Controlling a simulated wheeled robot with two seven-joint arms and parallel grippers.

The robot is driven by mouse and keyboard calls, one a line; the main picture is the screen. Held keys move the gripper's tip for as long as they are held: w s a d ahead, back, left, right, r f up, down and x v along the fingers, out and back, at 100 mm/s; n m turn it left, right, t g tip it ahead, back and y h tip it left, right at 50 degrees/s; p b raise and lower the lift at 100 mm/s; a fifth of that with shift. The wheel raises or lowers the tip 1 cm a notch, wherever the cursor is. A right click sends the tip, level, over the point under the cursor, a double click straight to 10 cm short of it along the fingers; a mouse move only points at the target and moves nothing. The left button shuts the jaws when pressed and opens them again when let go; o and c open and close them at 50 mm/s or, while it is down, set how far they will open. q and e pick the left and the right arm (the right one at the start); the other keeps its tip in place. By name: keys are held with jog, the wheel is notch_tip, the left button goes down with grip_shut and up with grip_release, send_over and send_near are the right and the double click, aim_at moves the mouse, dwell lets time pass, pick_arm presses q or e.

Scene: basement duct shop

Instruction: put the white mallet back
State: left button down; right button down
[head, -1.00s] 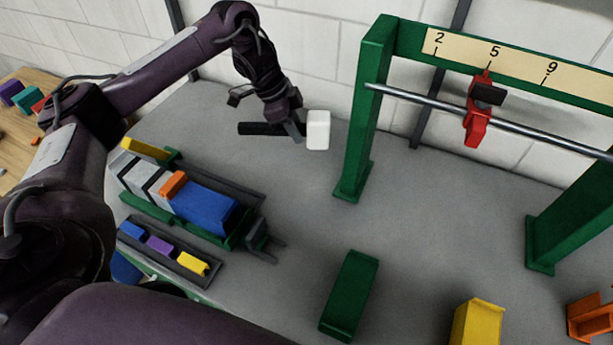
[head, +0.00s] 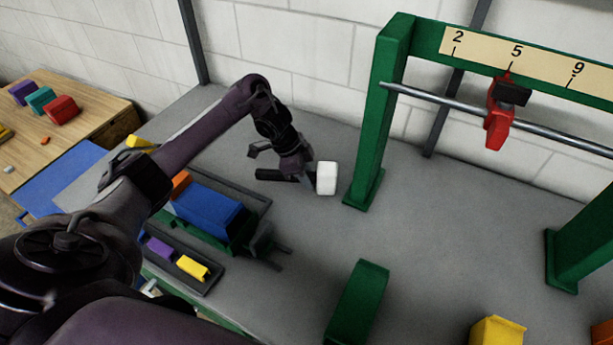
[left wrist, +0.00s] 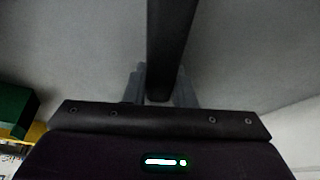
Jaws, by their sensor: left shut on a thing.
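The white mallet has a white block head (head: 327,178) and a dark handle, which shows in the left wrist view (left wrist: 171,45). My left gripper (head: 309,181) is shut on the handle, close to the head in the head view. The mallet is held low over the grey bench (head: 300,245), just left of the foot of the green frame's left post (head: 380,120). I cannot tell whether it touches the bench. In the left wrist view the handle runs between the two fingers (left wrist: 160,85). My right gripper is not in view.
A red clamp (head: 499,120) hangs on the frame's metal rod. A fixture with a blue block (head: 209,212) and a tray with a yellow piece (head: 194,267) lie left. A green block (head: 357,305) stands in front. Bare bench lies between. A wooden table is far left.

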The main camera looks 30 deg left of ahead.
pick_arm(q)
jog(key=c, duration=1.2)
grip_release()
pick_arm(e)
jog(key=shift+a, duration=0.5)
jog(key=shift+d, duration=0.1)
pick_arm(q)
jog(key=shift+a+r, duration=0.15)
jog(key=shift+r, duration=0.25)
jog(key=p+v, duration=0.2)
jog(key=v, duration=0.8)
jog(key=shift+a+r, duration=0.1)
jog(key=shift+r, duration=0.25)
jog(key=shift+s+a+r, duration=0.15)
jog(key=shift+r, duration=0.2)
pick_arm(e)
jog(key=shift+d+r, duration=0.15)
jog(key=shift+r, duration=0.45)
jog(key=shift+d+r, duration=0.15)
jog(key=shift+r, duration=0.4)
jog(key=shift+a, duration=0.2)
